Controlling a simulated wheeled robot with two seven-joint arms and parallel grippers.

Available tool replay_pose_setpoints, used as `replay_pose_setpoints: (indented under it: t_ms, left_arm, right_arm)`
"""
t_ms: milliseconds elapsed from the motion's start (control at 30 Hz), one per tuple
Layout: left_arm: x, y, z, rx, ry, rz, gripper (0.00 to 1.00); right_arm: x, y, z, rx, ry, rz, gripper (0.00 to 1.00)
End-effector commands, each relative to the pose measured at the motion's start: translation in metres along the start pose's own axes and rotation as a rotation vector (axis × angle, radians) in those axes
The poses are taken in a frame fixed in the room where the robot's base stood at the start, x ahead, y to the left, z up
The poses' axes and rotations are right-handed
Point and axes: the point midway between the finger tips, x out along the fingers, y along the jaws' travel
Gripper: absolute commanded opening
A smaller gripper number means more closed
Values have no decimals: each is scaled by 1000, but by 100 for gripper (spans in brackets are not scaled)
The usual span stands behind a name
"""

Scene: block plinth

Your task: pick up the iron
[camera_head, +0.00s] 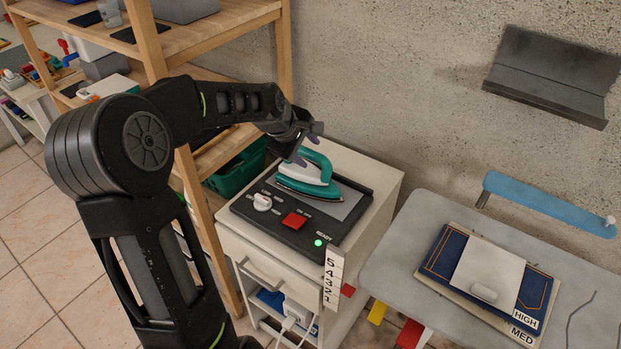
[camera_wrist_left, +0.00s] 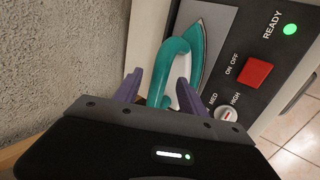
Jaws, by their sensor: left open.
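The teal and white iron (camera_head: 306,177) rests on the grey plate of a black control station (camera_head: 336,238) on top of a white cabinet. Its teal handle arches upward. My left gripper (camera_head: 307,142) is just above and behind the handle in the head view. In the left wrist view my left gripper (camera_wrist_left: 158,88) is open, with purple fingers on either side of the iron's handle (camera_wrist_left: 160,75). I cannot tell whether a finger touches it. My right gripper is in neither view.
The station has a red switch (camera_head: 294,221), a white dial (camera_head: 262,202) and a lit green READY light (camera_head: 319,243). A wooden shelf (camera_head: 221,155) stands close on the left. An ironing board (camera_head: 395,254) with folded cloths is at right. The wall is behind.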

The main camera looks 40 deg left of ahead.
Motion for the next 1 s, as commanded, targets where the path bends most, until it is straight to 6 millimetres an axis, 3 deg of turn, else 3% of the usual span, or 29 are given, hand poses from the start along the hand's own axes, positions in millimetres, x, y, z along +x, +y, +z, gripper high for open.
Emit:
replay_pose_setpoints:
  t_ms: [300,867,1000]
  left_arm:
    - [37,0,1,0,-1,0,49]
    - [38,-1,1,0,-1,0,49]
    - [38,-1,1,0,-1,0,40]
  right_arm:
    - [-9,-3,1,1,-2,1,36]
    - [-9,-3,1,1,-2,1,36]
    - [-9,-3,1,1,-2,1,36]
